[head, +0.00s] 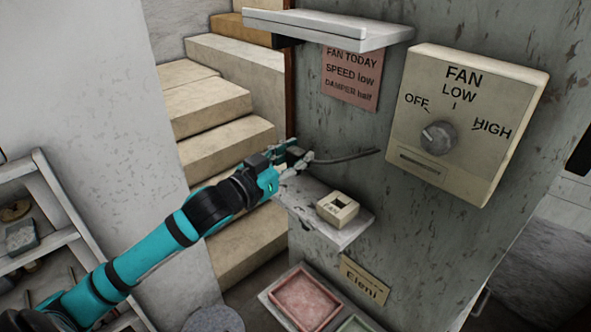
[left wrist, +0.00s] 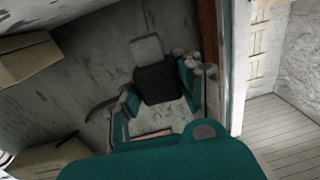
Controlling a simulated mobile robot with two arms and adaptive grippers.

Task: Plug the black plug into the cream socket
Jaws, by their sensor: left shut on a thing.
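My left gripper (head: 299,153) is shut on the black plug (head: 293,152), in the air in front of the grey panel. In the left wrist view the plug (left wrist: 157,85) sits between the two fingers of my left gripper (left wrist: 160,88), with a pale grey block at its far end. A dark cord (head: 348,158) runs right from the gripper in the head view. The cream socket (head: 349,216), a small block with a dark square opening on top, stands on a narrow ledge, right of and below the gripper. Plug and socket are apart. My right gripper is not in view.
The ledge (head: 322,229) juts from the panel. A cream fan control box (head: 415,150) with a knob is at right, a white shelf (head: 340,33) above. Red tray (head: 305,299) lies below. Stone steps (head: 215,105) are behind; a shelf rack (head: 62,240) is at left.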

